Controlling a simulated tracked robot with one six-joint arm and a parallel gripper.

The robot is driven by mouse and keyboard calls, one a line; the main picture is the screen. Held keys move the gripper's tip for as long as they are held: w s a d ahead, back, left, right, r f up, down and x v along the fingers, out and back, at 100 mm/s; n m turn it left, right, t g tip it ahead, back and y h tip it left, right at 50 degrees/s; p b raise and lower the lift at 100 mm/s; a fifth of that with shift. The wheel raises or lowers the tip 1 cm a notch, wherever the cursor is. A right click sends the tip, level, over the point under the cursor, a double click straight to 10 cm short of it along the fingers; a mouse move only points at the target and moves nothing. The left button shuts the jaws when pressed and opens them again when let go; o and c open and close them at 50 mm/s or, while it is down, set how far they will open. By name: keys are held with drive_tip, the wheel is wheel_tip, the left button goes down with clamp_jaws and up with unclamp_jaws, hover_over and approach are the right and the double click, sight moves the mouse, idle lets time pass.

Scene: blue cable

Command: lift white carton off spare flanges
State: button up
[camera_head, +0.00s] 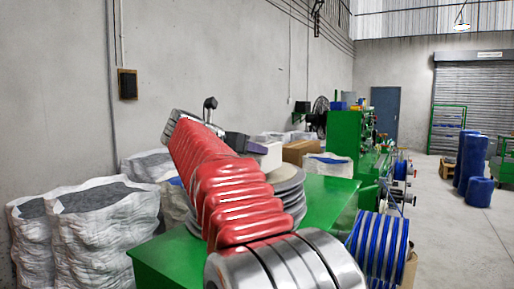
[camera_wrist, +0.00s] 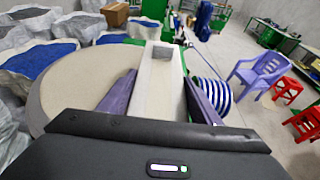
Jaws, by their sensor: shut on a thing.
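The white carton (camera_wrist: 160,85) is between the two purple fingers of my gripper (camera_wrist: 158,98) in the wrist view. The gripper is shut on it, with a finger against each side. In the head view the carton (camera_head: 269,154) shows as a small pale block beyond my red arm. The spare flanges (camera_head: 290,197) are a stack of grey discs on the green table. The top flange (camera_wrist: 72,88) shows as a wide beige disc beside and below the carton. I cannot tell whether the carton's underside touches it; my arm and gripper hide that.
The green table (camera_head: 329,200) carries the stack. A brown box (camera_head: 299,150) and a white sack (camera_head: 328,165) stand behind. Large white sacks (camera_head: 103,222) stand at left. A green machine (camera_head: 344,134) and blue cable coils (camera_head: 380,243) are at right. A purple chair (camera_wrist: 263,73) stands farther right.

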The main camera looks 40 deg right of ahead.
drive_tip(key=shift+f+v, duration=0.15)
drive_tip(key=shift+v, duration=0.55)
drive_tip(key=shift+f+v, duration=0.15)
drive_tip(key=shift+v, duration=0.6)
drive_tip(key=shift+s+a, duration=0.1)
